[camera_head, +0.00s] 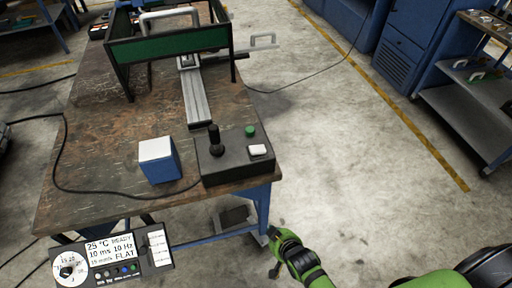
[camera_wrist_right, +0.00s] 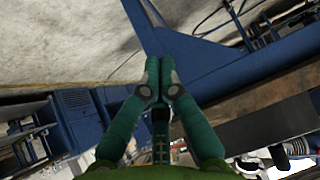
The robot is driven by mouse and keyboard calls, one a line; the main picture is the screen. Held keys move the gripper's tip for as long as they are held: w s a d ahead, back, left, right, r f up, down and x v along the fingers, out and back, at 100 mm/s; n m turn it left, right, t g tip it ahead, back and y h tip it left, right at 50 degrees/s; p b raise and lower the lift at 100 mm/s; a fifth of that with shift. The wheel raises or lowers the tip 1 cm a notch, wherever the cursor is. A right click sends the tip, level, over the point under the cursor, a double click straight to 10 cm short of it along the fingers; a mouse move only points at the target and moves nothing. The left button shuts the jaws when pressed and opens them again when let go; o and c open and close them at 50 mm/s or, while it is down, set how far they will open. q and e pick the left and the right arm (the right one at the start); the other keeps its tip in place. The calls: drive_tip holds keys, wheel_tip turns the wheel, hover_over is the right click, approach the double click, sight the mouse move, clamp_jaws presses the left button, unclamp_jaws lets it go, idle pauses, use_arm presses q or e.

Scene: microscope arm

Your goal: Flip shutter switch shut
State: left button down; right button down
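A dark control box (camera_head: 235,158) sits at the table's near right corner, with a black joystick, a green button (camera_head: 250,131) and a white rocker-like piece (camera_head: 258,150). A front panel (camera_head: 115,251) with a dial, a display reading READY and several buttons hangs at the near edge. A white plate (camera_head: 157,246) at its right end has markings too small to read. I cannot tell which part is the shutter switch. My right gripper (camera_wrist_right: 160,65) has its fingers together with nothing visible between them. In the head view my right arm (camera_head: 300,262) is right of the table leg, apart from the panel.
A blue and white block (camera_head: 158,160) stands on the worn table (camera_head: 100,150) left of the control box. A black cable runs across the tabletop. A rail and green-panelled frame (camera_head: 155,47) stand behind. The floor right of the table is clear.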

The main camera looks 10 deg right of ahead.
drive_tip(key=w+r+m+t, duration=0.1)
drive_tip(key=w+r+t, duration=0.35)
drive_tip(key=r, duration=0.85)
wheel_tip(320, 180, up, 13)
drive_tip(key=m+t+p, duration=0.1)
drive_tip(key=t, duration=0.1)
hover_over(259, 153)
drive_tip(key=f, duration=0.3)
drive_tip(key=shift+s+a, duration=0.15)
drive_tip(key=shift+a, duration=0.15)
drive_tip(key=shift+a+f, duration=0.15)
drive_tip(key=shift+f, duration=0.4)
